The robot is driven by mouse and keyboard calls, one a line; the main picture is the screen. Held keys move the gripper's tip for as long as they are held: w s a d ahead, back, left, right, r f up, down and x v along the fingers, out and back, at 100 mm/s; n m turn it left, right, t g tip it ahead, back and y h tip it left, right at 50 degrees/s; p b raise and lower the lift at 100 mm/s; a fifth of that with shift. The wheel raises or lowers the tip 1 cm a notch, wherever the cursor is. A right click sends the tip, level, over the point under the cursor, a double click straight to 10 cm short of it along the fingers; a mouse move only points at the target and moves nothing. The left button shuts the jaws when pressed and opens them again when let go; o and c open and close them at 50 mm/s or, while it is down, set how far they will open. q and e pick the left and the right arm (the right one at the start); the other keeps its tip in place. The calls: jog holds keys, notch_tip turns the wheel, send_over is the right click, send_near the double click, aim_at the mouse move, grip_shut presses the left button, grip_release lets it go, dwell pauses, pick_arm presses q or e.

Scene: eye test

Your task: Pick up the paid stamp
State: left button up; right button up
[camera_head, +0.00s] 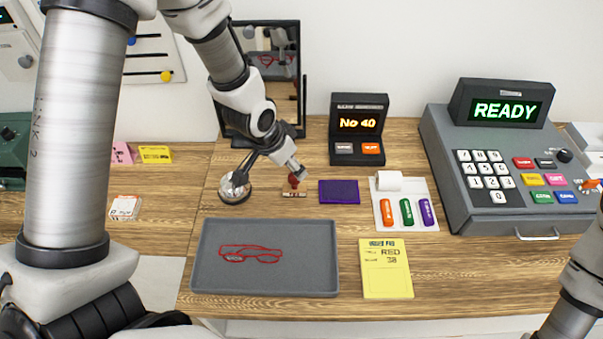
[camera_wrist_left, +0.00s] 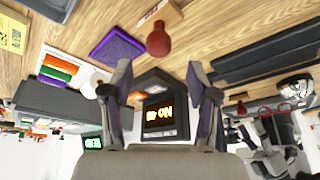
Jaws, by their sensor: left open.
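The stamp (camera_head: 293,184) stands upright on the wooden table, with a round dark-red knob and a small wooden base. Its label cannot be read. The stamp's red knob also shows in the left wrist view (camera_wrist_left: 158,42), just beyond the fingertips and centred between their lines. My left gripper (camera_head: 299,172) is close above the stamp in the head view. In the left wrist view the left gripper's (camera_wrist_left: 158,72) two fingers are wide apart with nothing held between them. My right arm shows at the right edge of the head view; its gripper is out of view.
A purple ink pad (camera_head: 339,191) lies right of the stamp, and a round metal object (camera_head: 234,187) stands left. A grey tray (camera_head: 320,286) with red glasses (camera_head: 250,254) lies in front. A "No 40" display (camera_head: 358,128), mirror (camera_head: 223,118), yellow slip (camera_head: 386,268) and cash register (camera_head: 455,208) surround them.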

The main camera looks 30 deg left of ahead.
aim_at(294, 177)
pick_arm(q)
jog(key=shift+s+d+f+p, duration=0.1)
jog(key=shift+s+f+p, duration=0.4)
jog(key=shift+f+p, duration=0.1)
jog(key=x, duration=0.2)
jog(key=w+x, duration=0.1)
jog(key=x, duration=0.1)
jog(key=shift+w+f+p, duration=0.1)
jog(key=shift+f+p, duration=0.05)
jog(key=shift+p, duration=0.15)
jog(key=shift+s+r, duration=0.25)
jog(key=shift+s, duration=0.1)
jog(key=c, duration=0.5)
jog(key=shift+s, duration=0.1)
grip_shut()
pick_arm(e)
jog(key=shift+s+r, duration=0.2)
jog(key=shift+r, duration=0.4)
jog(key=shift+s+r, duration=0.15)
jog(key=shift+r, duration=0.4)
